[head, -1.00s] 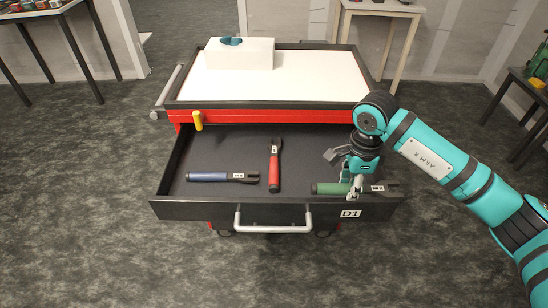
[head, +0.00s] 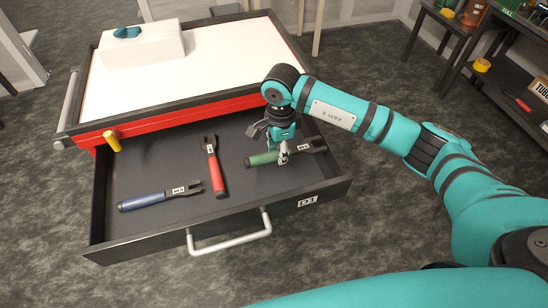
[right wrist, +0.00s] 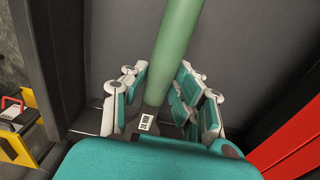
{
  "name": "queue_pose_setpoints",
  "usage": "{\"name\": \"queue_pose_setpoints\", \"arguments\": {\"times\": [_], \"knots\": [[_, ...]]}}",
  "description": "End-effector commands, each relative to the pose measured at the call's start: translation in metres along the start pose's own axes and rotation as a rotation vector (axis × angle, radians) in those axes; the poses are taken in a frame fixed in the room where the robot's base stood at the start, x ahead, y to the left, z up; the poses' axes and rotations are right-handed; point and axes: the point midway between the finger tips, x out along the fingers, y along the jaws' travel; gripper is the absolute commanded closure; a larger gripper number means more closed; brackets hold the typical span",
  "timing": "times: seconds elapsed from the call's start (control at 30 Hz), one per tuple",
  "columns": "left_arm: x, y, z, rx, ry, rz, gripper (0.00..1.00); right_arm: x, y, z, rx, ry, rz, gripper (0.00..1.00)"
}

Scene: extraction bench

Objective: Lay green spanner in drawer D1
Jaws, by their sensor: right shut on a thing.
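The green spanner (head: 264,158) is at the right side of the open drawer D1 (head: 135,228), its dark open jaw close to the right wall. My right gripper (head: 283,153) comes down from above and is shut on it near where the green handle meets the dark head. In the right wrist view, the spanner (right wrist: 175,50) runs between the finger pads of the gripper (right wrist: 158,97), above the dark drawer floor. I cannot tell whether it touches the floor. My left gripper is not in view.
A blue spanner (head: 145,201) and a red spanner (head: 214,170) lie in the drawer to the left. A yellow cylinder (head: 111,140) is at its back left corner. The cart's white top (head: 220,60) carries a white block (head: 150,48) with a blue-green object (head: 127,32).

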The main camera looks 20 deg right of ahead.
Motion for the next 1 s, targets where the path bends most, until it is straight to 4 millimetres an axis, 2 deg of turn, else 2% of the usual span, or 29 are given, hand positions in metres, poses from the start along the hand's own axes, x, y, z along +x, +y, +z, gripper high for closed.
{"name": "queue_pose_setpoints", "arguments": {"times": [0.17, 0.4, 0.77, 0.8, 0.97, 1.0], "knots": [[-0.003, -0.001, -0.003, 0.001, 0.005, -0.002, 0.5, 0.014, 0.0, 0.001, -0.001, -0.002, 0.0, 1.0], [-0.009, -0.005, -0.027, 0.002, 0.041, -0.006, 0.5, 0.044, 0.0, 0.001, 0.0, -0.001, 0.001, 1.0], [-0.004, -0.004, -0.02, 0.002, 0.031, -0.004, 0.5, 0.051, -0.001, 0.0, -0.001, -0.001, -0.002, 1.0], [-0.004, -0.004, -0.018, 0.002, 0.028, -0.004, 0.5, 0.052, -0.001, 0.0, -0.001, 0.0, -0.002, 0.72], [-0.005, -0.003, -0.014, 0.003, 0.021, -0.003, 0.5, 0.051, -0.001, 0.0, -0.001, 0.0, -0.001, 0.51], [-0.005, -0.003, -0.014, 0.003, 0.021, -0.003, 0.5, 0.051, -0.001, 0.0, -0.001, 0.0, -0.001, 0.5]]}}
